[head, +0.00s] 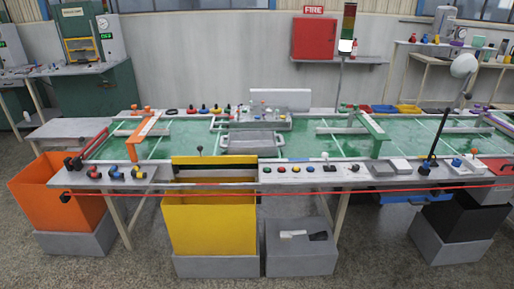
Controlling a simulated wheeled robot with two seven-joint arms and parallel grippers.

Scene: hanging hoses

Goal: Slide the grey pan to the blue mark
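The grey pan (252,143) sits on the green worktop of the long table, near the middle and close to the front ledge. It looks like a shallow rectangular tray. A small flat blue patch (298,159), which looks like the blue mark, lies to the right of the pan at the front edge of the green surface. The pan and the patch are apart. Neither of my grippers is in the head view.
A grey fixture (250,120) with small parts stands behind the pan. An orange gate (145,132) is at left and a green gate (373,133) at right. Buttons (310,168) line the front ledge. A yellow bin (210,225) stands below. Green surface right of the pan looks mostly clear.

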